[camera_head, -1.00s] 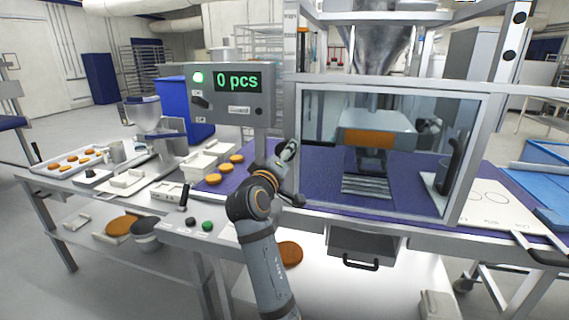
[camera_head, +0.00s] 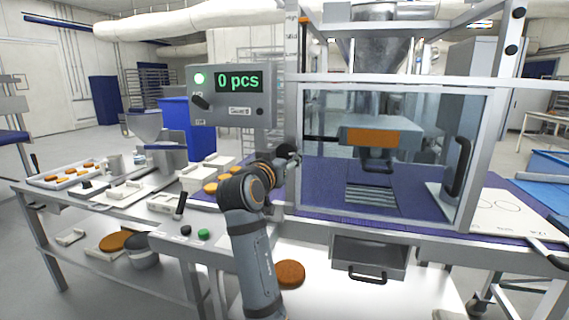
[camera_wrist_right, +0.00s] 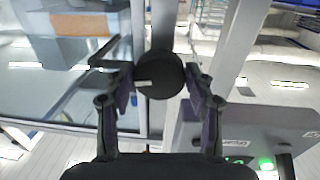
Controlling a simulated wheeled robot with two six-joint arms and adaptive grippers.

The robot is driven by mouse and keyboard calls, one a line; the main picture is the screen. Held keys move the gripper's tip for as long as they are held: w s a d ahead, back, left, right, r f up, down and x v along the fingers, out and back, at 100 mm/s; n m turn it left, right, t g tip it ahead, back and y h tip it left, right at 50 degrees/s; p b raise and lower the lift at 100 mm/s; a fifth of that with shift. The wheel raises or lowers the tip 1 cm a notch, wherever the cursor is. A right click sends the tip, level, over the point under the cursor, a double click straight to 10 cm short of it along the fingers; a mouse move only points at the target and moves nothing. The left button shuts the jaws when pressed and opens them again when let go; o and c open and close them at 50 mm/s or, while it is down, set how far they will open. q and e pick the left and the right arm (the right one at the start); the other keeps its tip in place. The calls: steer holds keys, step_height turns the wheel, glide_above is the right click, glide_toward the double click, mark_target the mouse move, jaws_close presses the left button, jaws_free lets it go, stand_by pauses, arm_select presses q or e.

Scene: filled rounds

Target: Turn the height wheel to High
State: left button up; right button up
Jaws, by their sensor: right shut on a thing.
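The height wheel is a round black knob (camera_wrist_right: 160,74) with a small white mark near its lower left edge, in the right wrist view. It sits at a grey metal post (camera_head: 291,100). My right gripper (camera_wrist_right: 160,80) is shut on the wheel, with one finger on each side. In the head view my right gripper (camera_head: 288,160) is at the post, left of the glass guard, and mostly hides the wheel. Small labels (camera_head: 292,46) run up the post; one seems to read Mid. My left gripper is not in view.
A clear guard door (camera_head: 462,165) with a black handle encloses the machine's forming head (camera_head: 372,136). A grey control box (camera_head: 232,92) showing 0 pcs stands left of the post.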

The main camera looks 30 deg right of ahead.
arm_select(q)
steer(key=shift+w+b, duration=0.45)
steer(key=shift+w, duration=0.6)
arm_select(e)
steer(key=shift+m, duration=1.1)
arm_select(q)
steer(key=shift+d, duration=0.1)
arm_select(e)
steer(key=o, duration=1.2)
steer(key=shift+c, duration=0.2)
